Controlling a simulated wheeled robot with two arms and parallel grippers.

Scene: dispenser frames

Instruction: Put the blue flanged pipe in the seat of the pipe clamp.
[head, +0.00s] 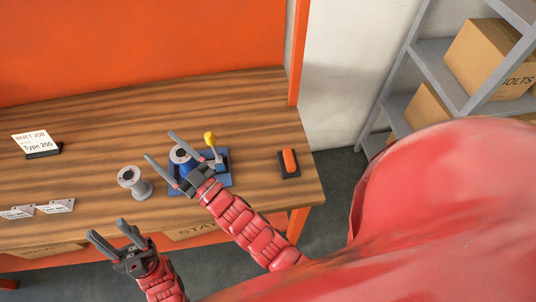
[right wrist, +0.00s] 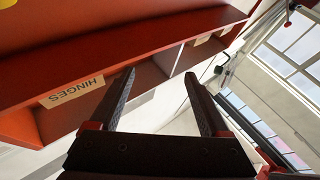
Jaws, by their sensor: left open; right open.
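The blue flanged pipe (head: 180,155) stands upright on the bench, its grey flange ring on top. The pipe clamp has a blue base (head: 224,180) and a lever with a yellow knob (head: 209,138). In the head view the pipe shows at the clamp's left side; my right gripper covers the seat, so I cannot tell whether the pipe is in it. My right gripper (head: 161,145) is open, its fingers crossing in front of the pipe. The right wrist view shows its fingers (right wrist: 160,95) empty. My left gripper (head: 107,228) is open and empty at the bench's front edge.
A grey flanged part (head: 134,181) stands left of the clamp. An orange-topped dark block (head: 289,163) lies to the right. A job card (head: 38,144) and white tags (head: 54,206) are at the left.

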